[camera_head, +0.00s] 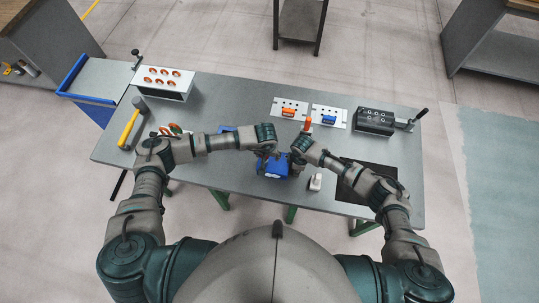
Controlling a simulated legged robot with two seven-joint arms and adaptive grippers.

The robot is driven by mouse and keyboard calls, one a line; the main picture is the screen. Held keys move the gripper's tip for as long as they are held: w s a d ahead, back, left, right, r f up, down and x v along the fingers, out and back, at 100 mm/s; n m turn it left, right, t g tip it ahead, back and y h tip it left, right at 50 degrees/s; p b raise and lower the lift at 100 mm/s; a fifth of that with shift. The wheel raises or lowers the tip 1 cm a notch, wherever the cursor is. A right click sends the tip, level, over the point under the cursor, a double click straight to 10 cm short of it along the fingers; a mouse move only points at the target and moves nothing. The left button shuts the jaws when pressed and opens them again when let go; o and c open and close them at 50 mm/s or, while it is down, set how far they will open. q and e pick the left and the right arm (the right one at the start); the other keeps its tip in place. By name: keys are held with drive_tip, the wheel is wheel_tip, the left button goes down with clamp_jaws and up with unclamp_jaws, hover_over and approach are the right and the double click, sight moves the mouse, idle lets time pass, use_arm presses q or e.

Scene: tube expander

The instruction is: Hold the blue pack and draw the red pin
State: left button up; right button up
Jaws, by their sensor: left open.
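A blue pack (273,167) sits near the front edge of the grey workbench, in the middle. My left gripper (268,155) is open at the back of the pack, very close to it; I cannot tell whether it touches. My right gripper (296,160) is at the right side of the pack, pointing toward it. Its fingers are too small and dark to show whether they are open or shut. A red pin cannot be made out at the pack; my grippers may hide it. A small orange-red item (308,123) shows just behind my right forearm.
Two white plates with an orange block (288,112) and a blue block (329,119) lie behind. A black block with a lever (373,121) is at the right. A white block (316,182) is near the front edge. A yellow-handled hammer (130,128) and white box (164,83) are left.

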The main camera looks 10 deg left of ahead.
use_arm(q)
drive_tip(key=shift+a, duration=0.65)
clamp_jaws()
use_arm(e)
drive_tip(key=shift+a+r, duration=0.1)
drive_tip(key=shift+a, duration=0.65)
use_arm(q)
drive_tip(key=shift+d+r, duration=0.2)
drive_tip(key=shift+d, duration=0.55)
use_arm(e)
drive_tip(key=shift+d, duration=0.55)
use_arm(q)
drive_tip(key=shift+r, duration=0.1)
drive_tip(key=shift+a+r, duration=0.3)
drive_tip(key=shift+a, duration=0.3)
use_arm(e)
drive_tip(key=shift+a, duration=0.4)
